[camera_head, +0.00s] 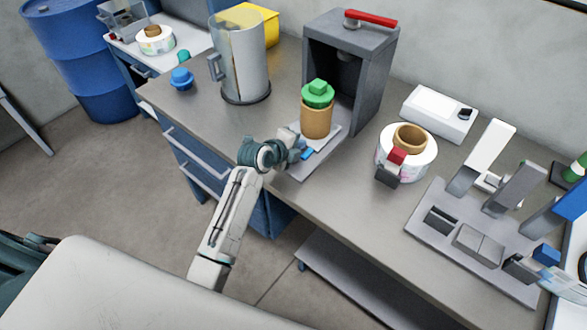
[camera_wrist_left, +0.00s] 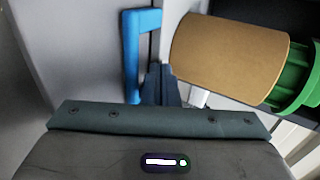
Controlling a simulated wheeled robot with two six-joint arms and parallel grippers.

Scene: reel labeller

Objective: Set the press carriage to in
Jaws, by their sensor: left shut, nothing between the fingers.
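The press (camera_head: 376,75) is a dark grey open-fronted box with a red lever (camera_head: 370,18) on top. Its flat grey carriage (camera_head: 303,172) sticks out of the front toward me. On the carriage stands a tan core (camera_head: 316,122) with a green plug (camera_head: 318,95) in its top. A blue handle (camera_head: 307,154) sits at the carriage's front. My left gripper (camera_head: 300,148) is shut and empty right by this handle. In the left wrist view the fingertips (camera_wrist_left: 160,80) are just beside the blue handle (camera_wrist_left: 132,50); I cannot tell whether they touch. My right gripper is not in view.
A clear-topped grey jug (camera_head: 243,75) and a blue knobbed piece (camera_head: 181,79) stand left on the bench. A white reel (camera_head: 425,160) and a white device (camera_head: 437,113) are right of the press. A fixture plate (camera_head: 440,248) with upright posts fills the right end.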

